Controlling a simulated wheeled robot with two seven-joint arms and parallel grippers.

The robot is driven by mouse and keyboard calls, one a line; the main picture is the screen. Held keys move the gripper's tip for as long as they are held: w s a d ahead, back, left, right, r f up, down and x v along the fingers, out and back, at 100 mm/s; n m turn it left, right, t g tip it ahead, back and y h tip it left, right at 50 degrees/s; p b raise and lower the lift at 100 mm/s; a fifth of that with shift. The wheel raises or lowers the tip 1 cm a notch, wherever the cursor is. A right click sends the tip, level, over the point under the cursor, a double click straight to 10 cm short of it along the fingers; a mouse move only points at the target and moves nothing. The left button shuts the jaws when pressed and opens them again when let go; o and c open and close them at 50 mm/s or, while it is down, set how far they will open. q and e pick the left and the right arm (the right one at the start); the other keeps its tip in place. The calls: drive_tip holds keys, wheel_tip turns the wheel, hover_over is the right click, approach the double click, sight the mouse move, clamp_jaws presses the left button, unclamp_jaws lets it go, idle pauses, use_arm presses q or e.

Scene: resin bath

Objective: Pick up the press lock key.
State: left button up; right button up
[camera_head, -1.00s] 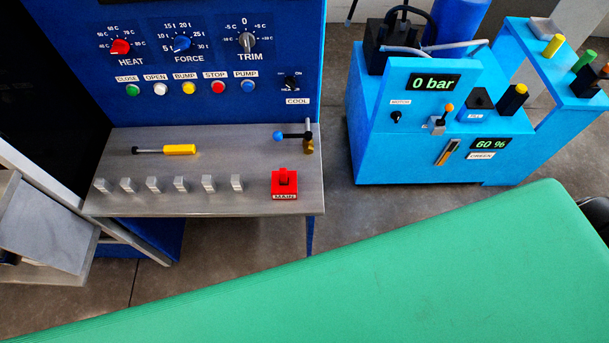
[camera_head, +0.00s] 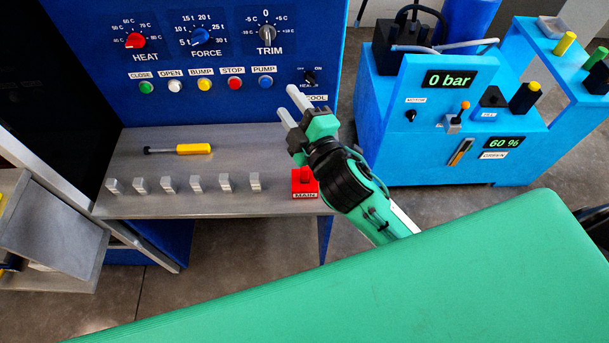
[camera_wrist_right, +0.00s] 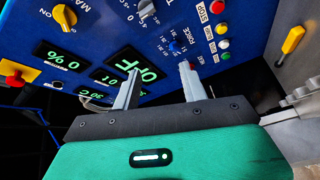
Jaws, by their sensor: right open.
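I cannot pick out the press lock key for certain in either view. A small black rotary switch (camera_head: 309,77) marked OFF and ON sits at the right of the blue press panel (camera_head: 130,62); I cannot tell whether it takes a key. My right gripper (camera_head: 289,102) is open and empty, in front of the panel's lower right and over the right end of the grey shelf (camera_head: 230,145). In the right wrist view its two fingers (camera_wrist_right: 160,71) stand apart, with the panel's displays and knobs beyond them. My left gripper is not in view.
A yellow-handled tool (camera_head: 194,149) and a row of small grey blocks (camera_head: 168,185) are on the shelf. The red MAIN switch (camera_head: 304,183) is close to my right forearm. A light-blue pump unit (camera_head: 395,140) stands to the right.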

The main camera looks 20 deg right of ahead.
drive_tip(key=s+a+r+n+g+y, duration=0.4)
drive_tip(key=a+r+n+y, duration=0.9)
drive_tip(key=n, duration=0.6)
drive_tip(key=s+a+f+n+g+y, duration=0.3)
drive_tip(key=s+a+n+g+y, duration=0.15)
drive_tip(key=n+g, duration=0.7)
drive_tip(key=n+g+h, duration=0.3)
drive_tip(key=n+h, duration=1.9)
hover_over(305, 172)
drive_tip(key=d, duration=0.1)
wheel_tip(305, 172, down, 19)
drive_tip(key=shift+y, duration=0.25)
drive_tip(key=f, duration=0.2)
drive_tip(key=f+p, duration=0.1)
drive_tip(key=f, duration=0.2)
drive_tip(key=w+f+p, duration=0.1)
drive_tip(key=f, duration=0.1)
drive_tip(key=shift+f, duration=0.35)
drive_tip(key=shift+a+f+p, duration=0.1)
drive_tip(key=shift+f+p, duration=0.35)
drive_tip(key=shift+p, duration=0.15)
drive_tip(key=f, duration=0.1)
drive_tip(key=f+p, duration=0.2)
drive_tip(key=shift+a+f, duration=0.2)
drive_tip(key=shift+a, duration=0.1)
drive_tip(key=shift+f, duration=0.65)
clamp_jaws()
